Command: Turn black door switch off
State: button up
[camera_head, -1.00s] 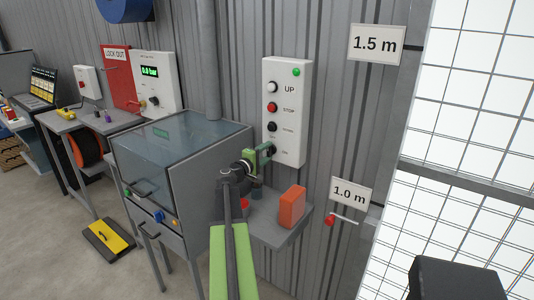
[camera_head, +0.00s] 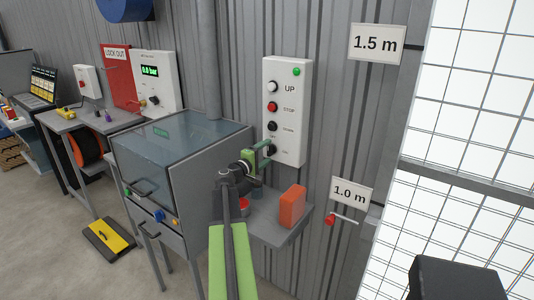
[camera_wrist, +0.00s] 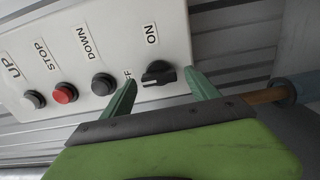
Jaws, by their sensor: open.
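The black rotary door switch (camera_wrist: 158,73) is the lowest control on the white panel (camera_head: 284,112). In the wrist view the word ON is printed above it, and the OFF label at its left is partly hidden by a finger. I cannot tell which label the knob points to. My gripper (camera_wrist: 162,76) is open, with one green fingertip on each side of the knob; whether they touch it I cannot tell. In the head view my gripper (camera_head: 266,148) is at the lower part of the panel and partly covers the switch.
UP, STOP (camera_wrist: 65,93) and DOWN (camera_wrist: 103,84) buttons sit above the switch on the panel. An orange block (camera_head: 292,207) stands on a grey shelf (camera_head: 282,233) below. A glass-topped cabinet (camera_head: 180,145) is close at the left, and a red-handled lever (camera_head: 330,220) is at the right.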

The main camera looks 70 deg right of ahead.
jog(key=v, duration=1.6)
jog(key=shift+a, duration=0.35)
jog(key=shift+w, duration=0.1)
jog(key=w+a+f+t+y+p, duration=0.1)
jog(key=w+a+f+t+y, duration=0.15)
jog(key=w+a+f, duration=0.55)
jog(key=w+a+f+t+y+p, duration=0.15)
jog(key=w+a+y, duration=0.3)
jog(key=a, duration=0.75)
jog(key=w+a+f+t+y, duration=0.1)
jog(key=w+a+f+y, duration=0.2)
jog(key=w+a+f, duration=0.45)
jog(key=a+f+n+y, duration=0.1)
jog(key=a+y, duration=0.2)
jog(key=a, duration=1.4)
jog(key=w+a+f+n+y+p, duration=0.1)
jog(key=a+y, duration=0.3)
jog(key=a, duration=1.4)
jog(key=shift+w+a+f+n, duration=0.2)
jog(key=shift+w+f+n, duration=0.05)
jog(key=shift+f+n, duration=0.15)
